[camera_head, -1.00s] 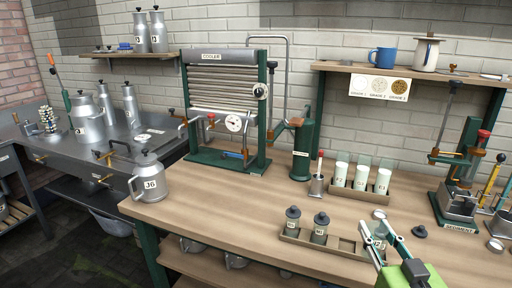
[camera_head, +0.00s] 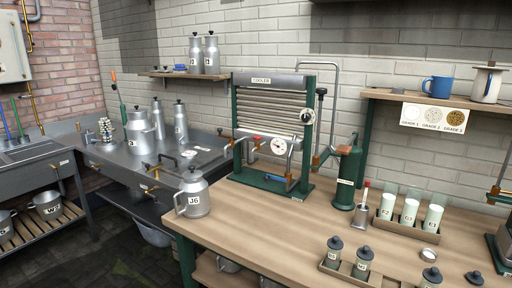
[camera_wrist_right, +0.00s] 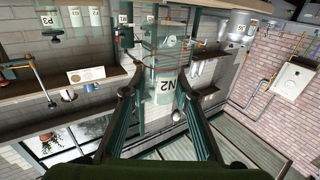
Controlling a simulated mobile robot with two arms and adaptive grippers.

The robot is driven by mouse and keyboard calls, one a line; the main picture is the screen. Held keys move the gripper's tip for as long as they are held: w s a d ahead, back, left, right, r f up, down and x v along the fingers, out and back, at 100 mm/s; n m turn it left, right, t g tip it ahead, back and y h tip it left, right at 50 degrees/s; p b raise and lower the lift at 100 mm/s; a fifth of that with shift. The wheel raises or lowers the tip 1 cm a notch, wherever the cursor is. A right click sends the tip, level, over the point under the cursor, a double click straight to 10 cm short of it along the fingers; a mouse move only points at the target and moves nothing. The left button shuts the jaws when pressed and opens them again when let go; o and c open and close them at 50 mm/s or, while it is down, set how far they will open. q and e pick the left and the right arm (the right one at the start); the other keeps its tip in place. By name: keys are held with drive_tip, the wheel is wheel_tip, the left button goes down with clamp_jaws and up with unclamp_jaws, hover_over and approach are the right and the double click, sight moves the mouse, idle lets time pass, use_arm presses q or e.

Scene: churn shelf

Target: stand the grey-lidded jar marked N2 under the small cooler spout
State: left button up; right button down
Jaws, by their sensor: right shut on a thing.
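The jar marked N2 (camera_wrist_right: 163,86) shows in the right wrist view between the fingers of my right gripper (camera_wrist_right: 165,72), which is shut on it. In the head view a grey-lidded jar (camera_head: 431,276) at the bottom edge is cut off, its mark unreadable; it appears to be the held one. The cooler (camera_head: 270,125) stands at the back of the bench, well left of that jar. My left gripper is not in view.
A tray with two grey-lidded jars (camera_head: 334,250) lies at the front. The metal jug J6 (camera_head: 194,195) stands at the left bench corner. Bench in front of the cooler is clear.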

drive_tip(key=shift+s+f, duration=0.15)
drive_tip(key=shift+s, duration=0.55)
drive_tip(key=shift+w+d, duration=0.1)
drive_tip(key=shift+d, duration=0.05)
drive_tip(key=w+d+r+m+h, duration=0.1)
drive_tip(key=w+d+r, duration=0.4)
drive_tip(key=d, duration=0.2)
drive_tip(key=w+d+r+h, duration=0.1)
drive_tip(key=w+d+r, duration=0.4)
drive_tip(key=d, duration=0.3)
drive_tip(key=shift+w+d+m+h, duration=0.2)
drive_tip(key=shift+w+m+h, duration=0.05)
drive_tip(key=shift+m+h, duration=0.15)
drive_tip(key=shift+f, duration=0.1)
